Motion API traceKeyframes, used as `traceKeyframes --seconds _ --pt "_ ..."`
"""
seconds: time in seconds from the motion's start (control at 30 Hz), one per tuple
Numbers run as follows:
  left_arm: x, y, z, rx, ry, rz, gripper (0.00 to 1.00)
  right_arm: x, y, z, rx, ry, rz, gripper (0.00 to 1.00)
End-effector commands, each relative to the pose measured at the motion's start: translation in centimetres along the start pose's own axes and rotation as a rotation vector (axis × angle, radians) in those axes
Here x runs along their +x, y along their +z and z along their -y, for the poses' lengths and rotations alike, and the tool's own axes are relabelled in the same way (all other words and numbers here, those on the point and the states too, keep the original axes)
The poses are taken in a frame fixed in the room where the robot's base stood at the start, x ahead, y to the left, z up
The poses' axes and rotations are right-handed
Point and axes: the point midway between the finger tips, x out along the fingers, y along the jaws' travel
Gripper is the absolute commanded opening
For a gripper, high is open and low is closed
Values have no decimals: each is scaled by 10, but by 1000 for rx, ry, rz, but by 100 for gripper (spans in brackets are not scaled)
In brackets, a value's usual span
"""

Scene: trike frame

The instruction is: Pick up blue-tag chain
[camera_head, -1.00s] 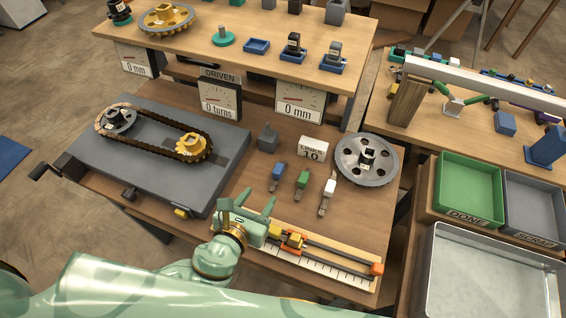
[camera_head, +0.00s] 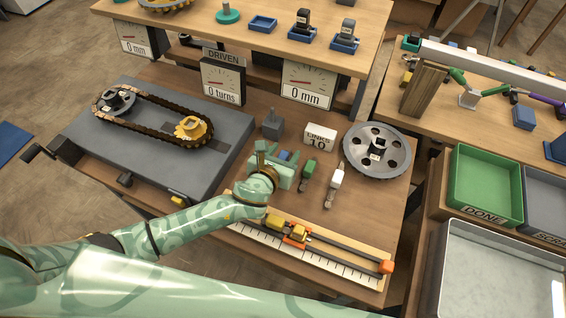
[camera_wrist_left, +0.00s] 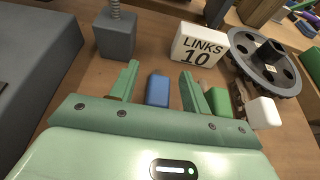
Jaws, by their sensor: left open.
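The blue-tag chain (camera_head: 285,155) is mostly hidden behind my left gripper in the head view; only a bit of its blue tag shows. In the left wrist view its blue tag (camera_wrist_left: 158,90) stands between the two fingers. My left gripper (camera_head: 273,151) is open, with the fingers on either side of the tag; I cannot tell whether they touch it. It also shows in the left wrist view (camera_wrist_left: 158,82). The green-tag chain (camera_head: 307,172) and the white-tag chain (camera_head: 335,184) lie to the right. My right gripper is not in view.
A grey block with a rod (camera_head: 272,126) and a "LINKS 10" block (camera_head: 320,137) stand behind the tags. A grey sprocket (camera_head: 377,154) lies at right. The ruler fixture (camera_head: 345,268) lies in front. The grey board with the looped chain (camera_head: 90,150) is at left.

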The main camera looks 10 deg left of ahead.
Motion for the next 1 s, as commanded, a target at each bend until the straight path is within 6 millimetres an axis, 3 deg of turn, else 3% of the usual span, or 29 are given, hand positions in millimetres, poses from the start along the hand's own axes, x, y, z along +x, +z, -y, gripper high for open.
traceKeyframes --seconds 0.23,0.4,0.77,1.0 --pt "2 1 0 1 0 0 47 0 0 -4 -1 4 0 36" --pt "2 1 0 1 0 0 0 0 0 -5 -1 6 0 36" --pt "1 4 0 2 0 1 0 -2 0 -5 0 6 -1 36" --pt "-11 34 0 2 1 6 0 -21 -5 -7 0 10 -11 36"
